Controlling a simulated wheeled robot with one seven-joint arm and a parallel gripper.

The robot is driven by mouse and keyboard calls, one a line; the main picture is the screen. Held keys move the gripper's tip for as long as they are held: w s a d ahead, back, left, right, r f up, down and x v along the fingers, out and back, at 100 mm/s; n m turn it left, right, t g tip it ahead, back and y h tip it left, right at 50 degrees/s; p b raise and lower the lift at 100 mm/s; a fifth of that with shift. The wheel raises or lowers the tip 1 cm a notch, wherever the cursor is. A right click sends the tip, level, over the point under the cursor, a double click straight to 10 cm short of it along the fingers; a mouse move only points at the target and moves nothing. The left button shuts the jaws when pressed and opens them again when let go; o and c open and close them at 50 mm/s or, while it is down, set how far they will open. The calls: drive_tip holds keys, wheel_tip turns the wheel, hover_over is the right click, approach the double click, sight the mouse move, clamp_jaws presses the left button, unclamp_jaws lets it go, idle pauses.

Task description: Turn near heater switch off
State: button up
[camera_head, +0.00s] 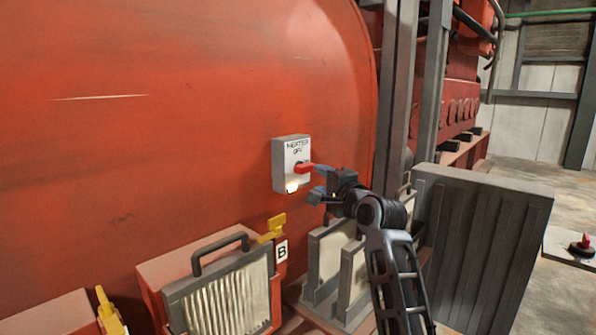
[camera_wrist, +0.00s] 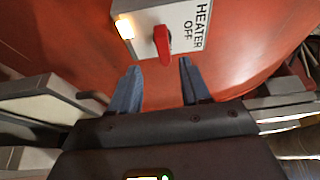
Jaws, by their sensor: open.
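The heater switch box (camera_head: 291,152) is light grey, lettered "HEATER OFF", and fixed to the red drum wall. Its red handle (camera_head: 304,168) points right in the head view, and a lamp (camera_head: 293,186) below glows warm yellow. My gripper (camera_head: 317,183) is open just right of the handle, one finger near its tip and the other lower. In the wrist view the red handle (camera_wrist: 162,44) points toward my gripper (camera_wrist: 159,65), lined up with the gap between the blue-grey fingers. Whether a finger touches the handle cannot be told.
A framed filter (camera_head: 228,295) and a yellow latch (camera_head: 273,228) by a "B" label sit below left. More filter panels (camera_head: 328,257) stand under my gripper. A large grey ribbed panel (camera_head: 480,245) stands at right. Open floor (camera_head: 565,215) lies beyond it.

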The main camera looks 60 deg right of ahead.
sight(308, 170)
drive_tip(key=x, duration=0.8)
drive_tip(key=shift+d+r+p, duration=0.1)
drive_tip(key=shift+r+p, duration=0.15)
drive_tip(key=shift+p, duration=0.15)
clamp_jaws()
